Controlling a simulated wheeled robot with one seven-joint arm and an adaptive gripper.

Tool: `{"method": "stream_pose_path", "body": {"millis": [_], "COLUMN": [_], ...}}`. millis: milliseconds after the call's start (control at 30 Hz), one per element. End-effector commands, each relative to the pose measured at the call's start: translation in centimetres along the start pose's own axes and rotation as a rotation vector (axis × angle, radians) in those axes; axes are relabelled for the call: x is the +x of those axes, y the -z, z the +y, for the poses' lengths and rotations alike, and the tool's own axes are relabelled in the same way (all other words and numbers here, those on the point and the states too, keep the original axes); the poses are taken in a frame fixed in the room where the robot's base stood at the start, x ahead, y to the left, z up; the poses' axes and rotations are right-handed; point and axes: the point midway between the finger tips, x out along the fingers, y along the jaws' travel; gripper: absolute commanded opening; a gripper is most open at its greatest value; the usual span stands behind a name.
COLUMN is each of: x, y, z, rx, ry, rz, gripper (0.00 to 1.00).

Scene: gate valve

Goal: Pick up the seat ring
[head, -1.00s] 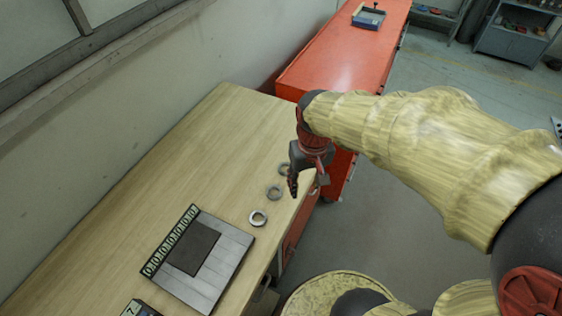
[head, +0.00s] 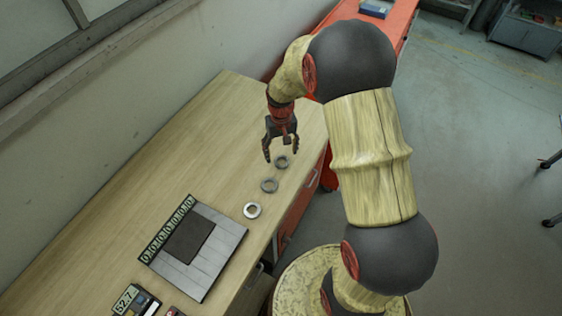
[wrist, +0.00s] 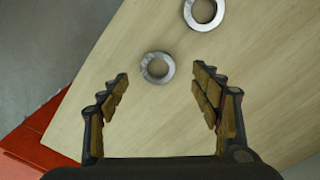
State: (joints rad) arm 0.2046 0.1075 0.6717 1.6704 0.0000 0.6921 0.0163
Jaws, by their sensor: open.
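I cannot tell by looks which is the seat ring. My gripper is open and empty, pointing down. In the wrist view, one ring (wrist: 158,54) shows between the spread fingertips (wrist: 161,73), below them and apart. A second ring (wrist: 190,16) is at the top edge, partly cut off.
A dark square pad on a grey plate (head: 222,246) with a green marked strip lies left of the rings. A small display device (head: 128,298) is at the front. A wall borders the table's left. A red cabinet (head: 405,20) with a blue tray stands behind.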

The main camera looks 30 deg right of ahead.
Motion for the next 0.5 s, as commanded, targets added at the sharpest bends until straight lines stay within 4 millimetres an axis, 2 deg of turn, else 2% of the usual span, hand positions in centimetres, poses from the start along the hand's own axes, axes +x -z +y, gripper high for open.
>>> {"method": "stream_pose_path", "body": {"millis": [400,500], "x": [4.8,5.1], "y": [0.4,0.5], "z": [0.3,0.3], "rx": [0.0,0.0], "ry": [0.0,0.0], "rz": [-0.001,0.0], "gripper": [0.65,0.65]}}
